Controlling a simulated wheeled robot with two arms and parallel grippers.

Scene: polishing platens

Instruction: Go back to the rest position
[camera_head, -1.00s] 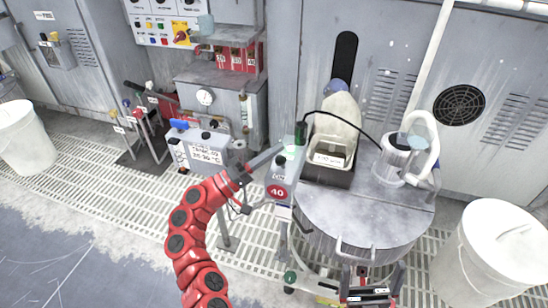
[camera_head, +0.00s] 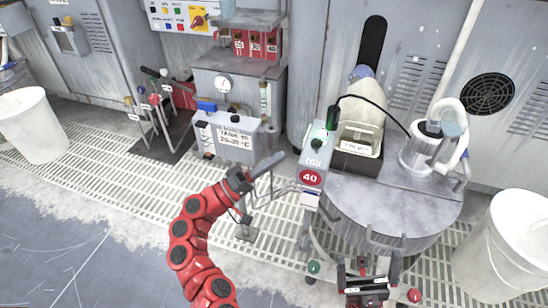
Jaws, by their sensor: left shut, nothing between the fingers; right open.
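My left gripper (camera_head: 270,163) is on the end of the red arm, in the middle of the view. Its fingers are shut and empty, pointing up and right. It is to the left of the grey control post (camera_head: 316,160), with a visible gap. The post carries a green button (camera_head: 316,143) and a red "40" sign (camera_head: 310,178). My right gripper (camera_head: 368,278) is at the bottom, right of centre, in front of the round drum. Its fingers are apart and nothing shows between them. Most of the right arm is out of view.
White bins stand at far left (camera_head: 35,125) and right (camera_head: 505,250). The floor grating (camera_head: 110,190) at the left is clear.

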